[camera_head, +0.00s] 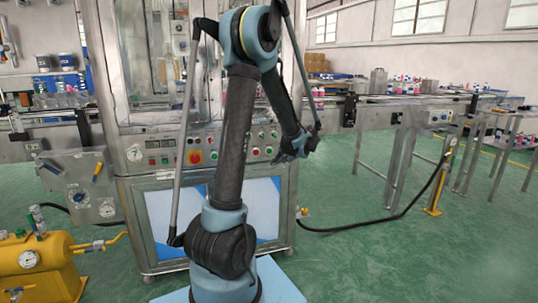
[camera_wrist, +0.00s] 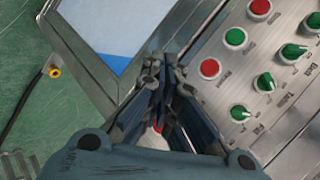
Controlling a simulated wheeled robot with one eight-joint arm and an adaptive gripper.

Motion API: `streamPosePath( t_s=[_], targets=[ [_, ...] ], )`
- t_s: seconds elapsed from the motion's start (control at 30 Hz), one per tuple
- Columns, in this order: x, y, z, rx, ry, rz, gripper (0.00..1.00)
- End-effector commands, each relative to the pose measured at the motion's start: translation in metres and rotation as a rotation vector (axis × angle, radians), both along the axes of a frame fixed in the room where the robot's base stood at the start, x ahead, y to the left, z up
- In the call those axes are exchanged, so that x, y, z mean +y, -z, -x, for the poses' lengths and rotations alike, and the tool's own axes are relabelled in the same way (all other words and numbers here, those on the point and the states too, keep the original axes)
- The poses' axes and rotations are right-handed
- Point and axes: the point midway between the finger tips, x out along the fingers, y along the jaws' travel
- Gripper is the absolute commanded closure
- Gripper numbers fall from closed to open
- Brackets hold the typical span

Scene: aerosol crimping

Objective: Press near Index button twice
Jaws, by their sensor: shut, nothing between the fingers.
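My gripper (camera_head: 290,152) is at the right end of the machine's control panel (camera_head: 225,147) in the head view. In the wrist view my gripper (camera_wrist: 164,72) is shut and empty, its fingertips beside the panel's edge. The closest clear button there is a red button (camera_wrist: 209,68), just right of the fingertips. A green button (camera_wrist: 235,38) and another red button (camera_wrist: 260,8) follow in a line. The small labels are too blurred for me to tell which button is Index. A bit of red shows between the fingers, mostly hidden. Contact with the panel cannot be told.
Green knobs (camera_wrist: 264,82) stand out from the panel beside the buttons. A red emergency stop (camera_head: 194,157) is farther left. Below the panel is a blue-and-white door (camera_head: 160,215). A conveyor (camera_head: 400,105) runs to the right; open green floor (camera_head: 350,240) lies below it.

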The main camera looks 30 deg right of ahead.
Motion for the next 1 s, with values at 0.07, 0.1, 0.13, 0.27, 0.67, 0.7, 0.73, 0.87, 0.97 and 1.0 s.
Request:
streamPosePath(
  t_s=[0.07,0.1,0.13,0.27,0.67,0.7,0.73,0.87,0.97,1.0],
  targets=[
    [0.0,0.0,0.0,0.0,0.0,0.0,1.0],
    [0.0,0.0,0.0,0.0,0.0,0.0,1.0],
    [0.0,0.0,0.0,0.0,-0.001,0.001,1.0],
    [0.0,0.0,-0.001,0.0,-0.001,0.0,1.0],
    [-0.007,0.0,-0.034,0.0,-0.003,0.0,1.0],
    [-0.008,0.0,-0.039,0.0,-0.003,0.0,1.0],
    [-0.009,0.0,-0.042,0.0,-0.003,0.001,1.0],
    [-0.013,0.0,-0.057,0.001,-0.004,0.0,1.0],
    [-0.015,0.0,-0.067,0.001,-0.003,0.001,1.0],
    [-0.016,0.0,-0.071,0.001,-0.002,0.001,1.0]
  ],
)
